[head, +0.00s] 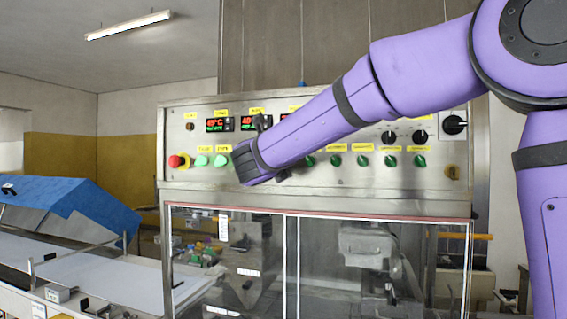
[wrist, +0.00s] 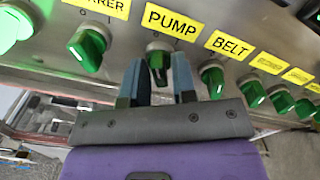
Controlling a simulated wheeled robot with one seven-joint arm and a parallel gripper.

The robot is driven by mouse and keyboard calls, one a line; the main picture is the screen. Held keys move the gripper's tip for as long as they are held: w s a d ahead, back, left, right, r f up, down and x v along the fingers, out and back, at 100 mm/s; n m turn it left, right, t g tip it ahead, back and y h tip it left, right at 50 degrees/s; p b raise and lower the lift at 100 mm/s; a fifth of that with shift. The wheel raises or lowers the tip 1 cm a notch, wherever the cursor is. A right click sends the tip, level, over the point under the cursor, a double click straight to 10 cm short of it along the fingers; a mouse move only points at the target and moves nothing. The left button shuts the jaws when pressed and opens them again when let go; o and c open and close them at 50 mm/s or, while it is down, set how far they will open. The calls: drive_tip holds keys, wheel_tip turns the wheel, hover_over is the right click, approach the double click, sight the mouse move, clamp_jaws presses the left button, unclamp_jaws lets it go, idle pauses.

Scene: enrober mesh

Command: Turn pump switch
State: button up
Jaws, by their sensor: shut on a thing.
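The pump switch (wrist: 158,65) is a small green knob on the steel panel, below the yellow PUMP label (wrist: 171,22) in the wrist view. My gripper (wrist: 160,78) has one grey-blue finger on each side of this knob and is shut on it. The knob's handle stands roughly upright between the fingers; its exact setting cannot be read. In the head view my gripper (head: 262,166) is against the panel's lower row, and my arm hides the pump switch.
Neighbouring green knobs sit close by: one to the left (wrist: 88,47) and the BELT knob (wrist: 213,79) to the right. The control panel (head: 330,180) also has a red stop button (head: 178,161) and displays. Glass doors (head: 250,265) are below.

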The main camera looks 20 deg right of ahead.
drive_tip(key=shift+f, duration=0.1)
drive_tip(key=o, duration=0.7)
drive_tip(key=v, duration=1.1)
drive_tip(key=shift+d, duration=0.1)
